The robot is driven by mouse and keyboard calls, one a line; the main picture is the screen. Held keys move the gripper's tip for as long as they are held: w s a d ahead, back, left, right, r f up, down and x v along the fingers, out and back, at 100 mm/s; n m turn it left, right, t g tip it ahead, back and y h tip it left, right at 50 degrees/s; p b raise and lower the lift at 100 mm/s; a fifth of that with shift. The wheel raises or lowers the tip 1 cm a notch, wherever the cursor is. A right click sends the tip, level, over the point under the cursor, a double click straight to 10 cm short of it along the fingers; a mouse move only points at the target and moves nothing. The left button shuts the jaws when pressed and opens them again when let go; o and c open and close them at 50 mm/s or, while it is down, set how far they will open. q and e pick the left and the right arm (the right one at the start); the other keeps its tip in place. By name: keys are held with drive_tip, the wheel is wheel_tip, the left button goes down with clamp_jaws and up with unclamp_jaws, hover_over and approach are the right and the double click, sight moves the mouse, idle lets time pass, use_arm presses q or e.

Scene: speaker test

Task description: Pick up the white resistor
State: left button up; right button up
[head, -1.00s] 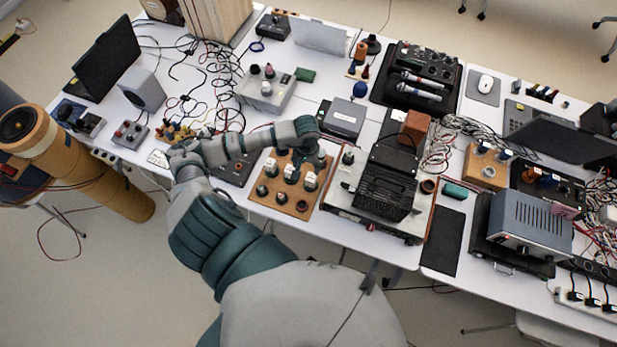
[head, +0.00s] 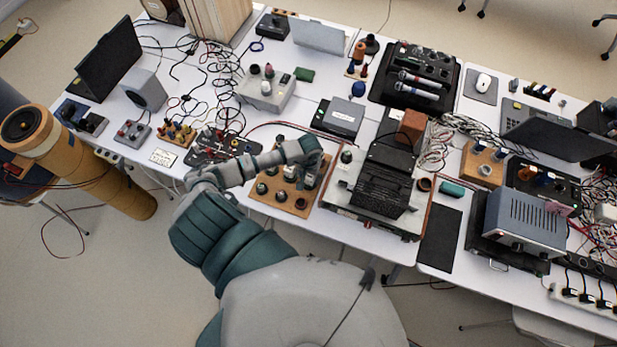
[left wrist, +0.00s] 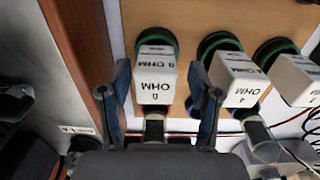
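Several white resistors stand in dark green sockets on an orange-brown wooden board (left wrist: 188,14), which also shows in the head view (head: 284,207). In the left wrist view, the white resistor (left wrist: 155,78) with OHM lettering lies between the two fingers of my left gripper (left wrist: 162,105). A gap shows on each side of it, so the fingers are open. A second white resistor (left wrist: 236,80) is just right of the right finger, and a third (left wrist: 297,80) is further right. In the head view my left gripper (head: 310,151) is over the board's far part and hides some of it. My right gripper is not seen.
A unit with a black ribbed top (head: 378,192) stands close to the board's right. A black panel with knobs (head: 220,146) lies to the left, with loose cables behind. A grey box (head: 342,117) is behind the gripper. The table's front edge runs just below the board.

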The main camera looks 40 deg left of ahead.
use_arm(q)
drive_tip(key=shift+d+r, duration=0.1)
drive_tip(key=shift+d, duration=0.25)
drive_tip(key=c, duration=0.8)
drive_tip(key=shift+d, duration=0.1)
clamp_jaws()
use_arm(e)
drive_tip(key=d, duration=0.3)
drive_tip(key=shift+f, duration=0.1)
